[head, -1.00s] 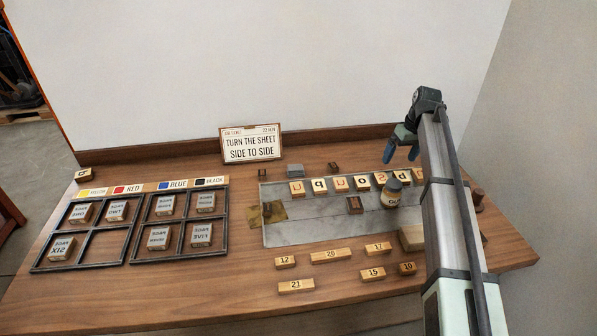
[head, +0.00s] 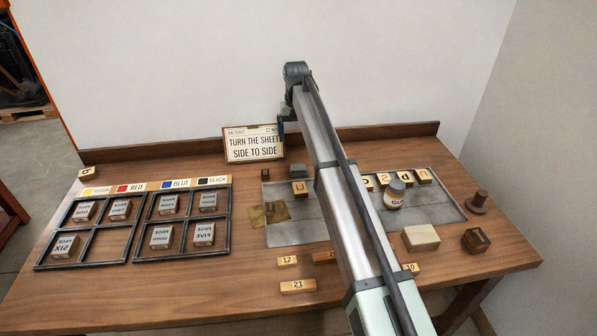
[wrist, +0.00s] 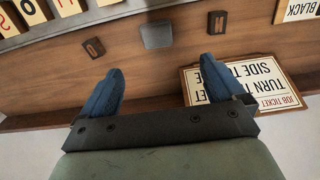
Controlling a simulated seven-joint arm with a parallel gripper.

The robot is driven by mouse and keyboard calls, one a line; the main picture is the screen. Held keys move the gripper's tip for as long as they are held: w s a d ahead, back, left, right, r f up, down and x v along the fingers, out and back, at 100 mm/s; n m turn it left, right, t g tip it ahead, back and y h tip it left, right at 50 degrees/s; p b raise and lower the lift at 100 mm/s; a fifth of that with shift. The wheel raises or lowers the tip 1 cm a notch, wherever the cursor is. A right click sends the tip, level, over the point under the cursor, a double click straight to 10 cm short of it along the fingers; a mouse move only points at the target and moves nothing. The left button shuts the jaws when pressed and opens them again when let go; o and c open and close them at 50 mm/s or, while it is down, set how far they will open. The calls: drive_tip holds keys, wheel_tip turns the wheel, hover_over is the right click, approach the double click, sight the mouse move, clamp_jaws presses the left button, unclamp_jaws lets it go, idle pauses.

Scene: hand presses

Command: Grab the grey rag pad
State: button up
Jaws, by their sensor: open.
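The grey rag pad (head: 297,170) is a small flat grey block on the table, just right of the job ticket sign and behind the metal plate. It also shows in the wrist view (wrist: 156,35), beyond the gap between my fingertips. My gripper (head: 281,127) is up in the air near the job ticket sign, partly hidden by my own arm. In the wrist view my gripper (wrist: 161,72) has its two blue fingers spread apart with nothing between them. The pad is apart from both fingers.
The job ticket sign (head: 253,144) stands beside the pad; in the wrist view it is close to one finger. Small dark blocks (wrist: 94,47) and (wrist: 217,27) flank the pad. Letter tiles and a glue jar (head: 394,194) sit on the metal plate (head: 440,205). My arm hides part of it.

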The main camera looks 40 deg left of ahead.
hover_over(298, 167)
drive_tip(key=f, duration=0.8)
drive_tip(key=shift+s, duration=0.25)
drive_tip(key=shift+w+d+f, duration=0.1)
drive_tip(key=shift+w+f, duration=0.05)
drive_tip(key=shift+f, duration=1.25)
drive_tip(key=shift+w+f, duration=0.1)
drive_tip(key=shift+f, duration=1.25)
drive_tip(key=c, duration=1.1)
drive_tip(key=shift+r, duration=0.1)
